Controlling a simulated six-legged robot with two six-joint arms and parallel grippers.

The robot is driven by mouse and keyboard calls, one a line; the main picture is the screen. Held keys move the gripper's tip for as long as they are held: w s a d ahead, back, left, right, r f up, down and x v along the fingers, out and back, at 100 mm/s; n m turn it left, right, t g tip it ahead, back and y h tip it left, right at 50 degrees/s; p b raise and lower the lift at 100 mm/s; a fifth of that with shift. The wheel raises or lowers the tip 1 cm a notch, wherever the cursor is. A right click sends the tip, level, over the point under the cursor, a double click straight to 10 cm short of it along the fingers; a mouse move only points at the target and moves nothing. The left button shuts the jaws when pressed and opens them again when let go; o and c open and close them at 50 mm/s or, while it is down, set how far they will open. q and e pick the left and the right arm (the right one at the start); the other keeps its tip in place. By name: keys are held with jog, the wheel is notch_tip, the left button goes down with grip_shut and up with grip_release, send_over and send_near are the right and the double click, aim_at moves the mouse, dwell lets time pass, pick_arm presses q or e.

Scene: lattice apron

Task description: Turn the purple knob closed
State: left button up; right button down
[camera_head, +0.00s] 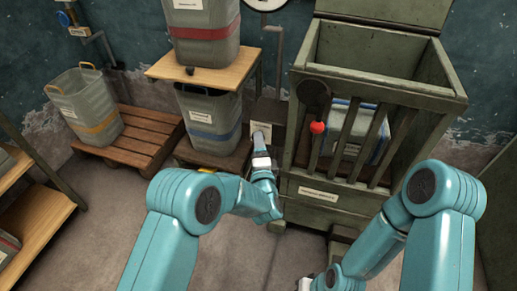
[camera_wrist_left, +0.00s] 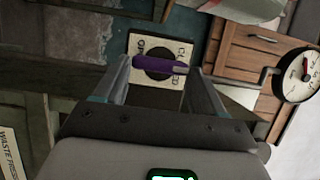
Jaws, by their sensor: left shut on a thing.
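The purple knob (camera_wrist_left: 150,62) is a bar on a dark round base, on a pale plate (camera_wrist_left: 141,75) marked OPEN at upper left and CLOSED at right in the left wrist view. The bar lies nearly level across that view, its pale right end by the CLOSED lettering. My left gripper (camera_wrist_left: 162,84) is shut on the knob, a finger at either side. In the head view my left gripper (camera_head: 261,142) reaches the plate left of the press; the knob is hidden there. My right arm is at the lower right; its fingers are not visible.
The slatted green press (camera_head: 370,85) with a red-balled lever (camera_head: 317,127) stands just right of my left gripper. A wooden shelf (camera_head: 165,68) with bins is to the left, beside a pallet (camera_head: 145,135) with another bin. A gauge (camera_wrist_left: 297,76) is near the knob.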

dwell(0.5)
pick_arm(q)
jog(key=o, duration=1)
jog(key=shift+o, duration=0.2)
